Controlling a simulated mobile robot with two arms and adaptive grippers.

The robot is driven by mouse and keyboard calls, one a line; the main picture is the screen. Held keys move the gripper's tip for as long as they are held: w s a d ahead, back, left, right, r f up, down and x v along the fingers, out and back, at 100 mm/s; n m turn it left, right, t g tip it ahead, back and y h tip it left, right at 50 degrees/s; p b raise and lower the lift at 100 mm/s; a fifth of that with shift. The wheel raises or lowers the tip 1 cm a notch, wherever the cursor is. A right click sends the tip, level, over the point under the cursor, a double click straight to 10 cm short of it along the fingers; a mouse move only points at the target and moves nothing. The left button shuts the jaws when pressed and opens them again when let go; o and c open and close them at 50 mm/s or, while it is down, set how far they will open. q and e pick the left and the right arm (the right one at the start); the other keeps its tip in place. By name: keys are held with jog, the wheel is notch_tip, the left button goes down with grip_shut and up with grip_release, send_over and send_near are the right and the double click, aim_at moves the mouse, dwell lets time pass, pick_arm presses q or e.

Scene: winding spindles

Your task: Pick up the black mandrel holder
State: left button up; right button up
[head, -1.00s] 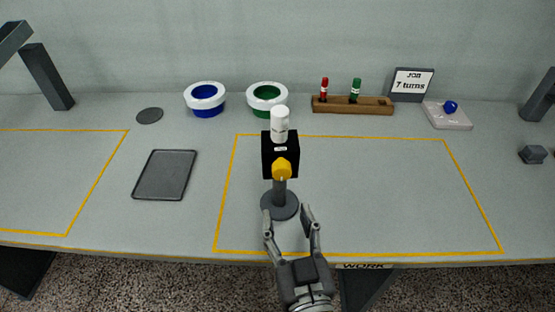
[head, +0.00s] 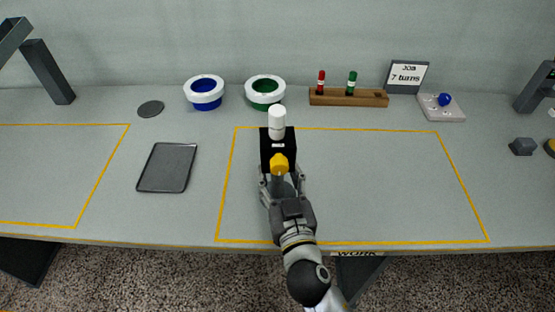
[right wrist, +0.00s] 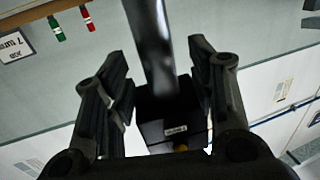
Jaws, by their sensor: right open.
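The black mandrel holder (head: 266,148) stands upright inside the yellow outline on the bench. It has a black block with a small label, a yellow knob (head: 279,162) and a white cylinder (head: 277,123) on top. My left gripper is not in view.
A dark tray (head: 167,168) lies to the left. Behind are a blue spool (head: 204,92), a green spool (head: 265,91), a wooden rack (head: 348,97) with red and green markers, and a job sign (head: 406,76). The outlined area right of the holder is clear.

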grip_shut()
jog(key=shift+r, duration=0.1)
dwell(0.3)
jog(key=shift+w+r, duration=0.1)
